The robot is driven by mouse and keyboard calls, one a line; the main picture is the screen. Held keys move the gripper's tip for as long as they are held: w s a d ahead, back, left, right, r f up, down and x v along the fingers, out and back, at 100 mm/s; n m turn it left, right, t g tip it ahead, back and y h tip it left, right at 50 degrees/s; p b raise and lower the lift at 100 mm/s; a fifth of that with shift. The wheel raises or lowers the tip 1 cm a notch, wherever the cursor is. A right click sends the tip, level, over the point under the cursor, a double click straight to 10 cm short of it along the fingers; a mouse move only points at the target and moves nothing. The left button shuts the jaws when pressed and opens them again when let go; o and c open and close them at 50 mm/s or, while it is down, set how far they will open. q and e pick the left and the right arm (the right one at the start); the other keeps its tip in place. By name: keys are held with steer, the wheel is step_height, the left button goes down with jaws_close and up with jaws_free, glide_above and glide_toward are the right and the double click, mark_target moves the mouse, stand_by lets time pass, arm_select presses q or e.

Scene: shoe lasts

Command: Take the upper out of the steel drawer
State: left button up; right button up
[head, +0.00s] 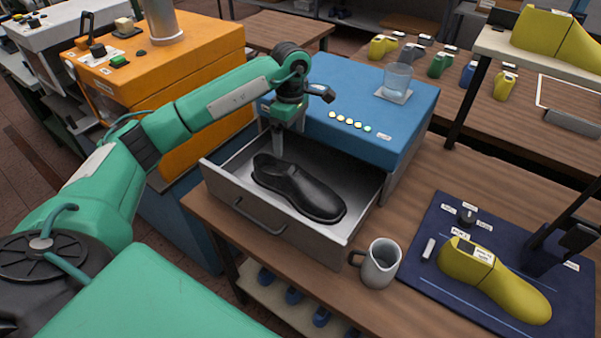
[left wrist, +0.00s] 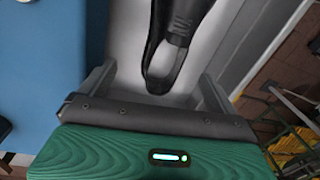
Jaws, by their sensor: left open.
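The black shoe upper (head: 298,188) lies in the open steel drawer (head: 342,239) under the blue cabinet (head: 390,127). Its heel end points to the back left and its toe to the front right. My left gripper (head: 277,150) is over the drawer's back left part, above the heel end, pointing down. In the left wrist view the upper (left wrist: 179,40) shows with its heel opening between the two open fingers (left wrist: 158,88). The fingers do not appear to touch it. My right gripper is not in view.
A grey jug (head: 381,264) stands on the bench right of the drawer. A glass (head: 397,79) stands on the cabinet top. A yellow last (head: 495,280) lies on a dark blue mat (head: 450,208) at the right. An orange machine (head: 180,70) stands behind my left arm.

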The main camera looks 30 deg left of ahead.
arm_select(q)
steer(key=p, duration=0.2)
glide_toward(286, 184)
steer(key=shift+w+f, duration=0.1)
steer(key=shift+w, duration=0.2)
steer(key=shift+d+f, duration=0.1)
steer(key=shift+f, duration=0.4)
steer(key=f+p, duration=0.1)
steer(key=f, duration=0.1)
steer(key=s+f+p, duration=0.1)
steer(key=f, duration=0.1)
steer(key=shift+s+a+f, duration=0.1)
steer(key=shift+a+f, duration=0.1)
steer(key=shift+f, duration=0.3)
steer(key=c, duration=1.1)
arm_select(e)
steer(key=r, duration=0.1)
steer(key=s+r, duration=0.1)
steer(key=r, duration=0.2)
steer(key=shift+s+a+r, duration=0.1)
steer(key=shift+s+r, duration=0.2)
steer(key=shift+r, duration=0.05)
